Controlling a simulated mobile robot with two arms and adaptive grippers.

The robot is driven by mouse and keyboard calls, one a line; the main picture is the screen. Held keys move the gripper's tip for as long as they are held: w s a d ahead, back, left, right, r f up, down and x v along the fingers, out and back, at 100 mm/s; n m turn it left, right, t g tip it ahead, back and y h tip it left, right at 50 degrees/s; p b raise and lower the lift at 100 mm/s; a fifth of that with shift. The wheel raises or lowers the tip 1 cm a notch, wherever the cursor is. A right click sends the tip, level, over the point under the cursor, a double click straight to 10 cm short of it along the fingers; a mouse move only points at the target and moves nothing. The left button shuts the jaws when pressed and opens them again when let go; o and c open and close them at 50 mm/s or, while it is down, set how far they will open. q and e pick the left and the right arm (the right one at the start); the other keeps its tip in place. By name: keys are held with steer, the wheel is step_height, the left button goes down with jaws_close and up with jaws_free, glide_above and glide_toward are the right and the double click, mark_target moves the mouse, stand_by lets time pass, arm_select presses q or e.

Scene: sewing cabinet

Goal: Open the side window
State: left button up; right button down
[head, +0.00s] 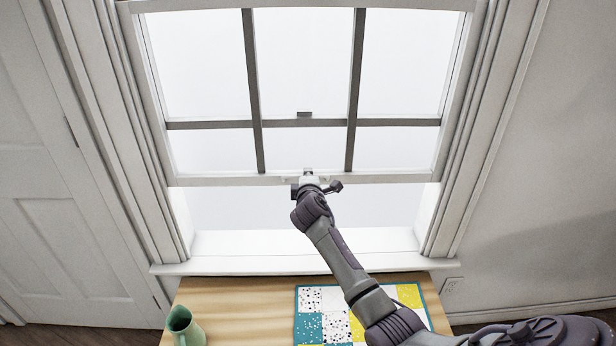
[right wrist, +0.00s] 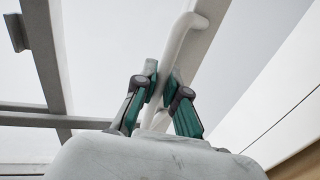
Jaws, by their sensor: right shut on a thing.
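The window's lower sash (head: 220,181) has dark muntins and a pale bottom rail. In the head view this rail stands above the white sill (head: 240,266), with an open gap between them. My right gripper (head: 308,176) is at the middle of the bottom rail. In the right wrist view a white curved handle (right wrist: 184,38) runs along the rail, and my right gripper's green-padded fingers (right wrist: 161,88) are shut on it from both sides. The handle's near end is hidden behind the gripper body. My left gripper is not in view.
A wooden table (head: 235,300) stands below the sill. On it are a green jug (head: 184,328) at the left and a patchwork cloth (head: 318,300) under my right arm. A white panelled door (head: 75,240) is at the left; bare wall (head: 560,160) is at the right.

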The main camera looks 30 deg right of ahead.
steer(key=shift+w+r, duration=0.1)
steer(key=shift+r, duration=0.15)
steer(key=c, duration=1.2)
jaws_free()
steer(key=shift+f, duration=0.1)
steer(key=v, duration=1.2)
steer(key=shift+a, duration=0.1)
